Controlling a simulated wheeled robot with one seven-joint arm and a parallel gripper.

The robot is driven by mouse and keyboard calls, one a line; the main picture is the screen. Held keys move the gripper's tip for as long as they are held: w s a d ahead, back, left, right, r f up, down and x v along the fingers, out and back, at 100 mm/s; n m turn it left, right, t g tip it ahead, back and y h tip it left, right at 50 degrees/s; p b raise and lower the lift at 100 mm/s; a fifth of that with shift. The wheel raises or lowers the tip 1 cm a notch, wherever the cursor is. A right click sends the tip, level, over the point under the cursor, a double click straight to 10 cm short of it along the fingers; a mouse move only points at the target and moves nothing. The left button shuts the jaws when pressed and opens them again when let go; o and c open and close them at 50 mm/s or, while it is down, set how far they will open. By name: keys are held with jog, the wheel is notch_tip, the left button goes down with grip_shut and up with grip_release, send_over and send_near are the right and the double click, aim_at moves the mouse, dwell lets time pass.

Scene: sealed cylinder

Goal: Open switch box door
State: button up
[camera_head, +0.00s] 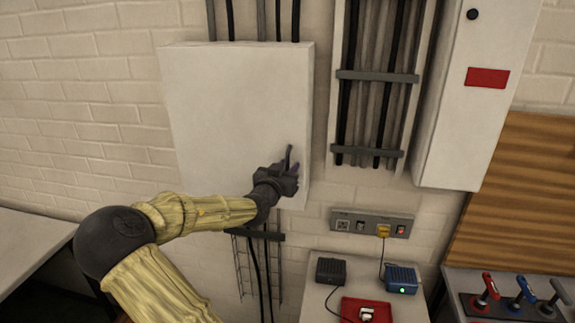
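A pale grey switch box (228,110) hangs on the white brick wall, left of centre. Its flat front door looks shut. My gripper (288,160) is at the door's lower right edge, at the end of my yellow-sleeved arm. A dark upright piece, perhaps a handle or a finger, shows there. My gripper covers this spot, so I cannot tell whether its fingers are open or closed on anything.
An open cable channel (337,110) and a tall cabinet with a red label (487,78) stand to the right. Below are a socket panel (371,222), a small table (318,306) with devices, and a panel of coloured levers (520,305). A bench (32,240) is at left.

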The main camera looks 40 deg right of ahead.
grip_shut()
dwell(0.4)
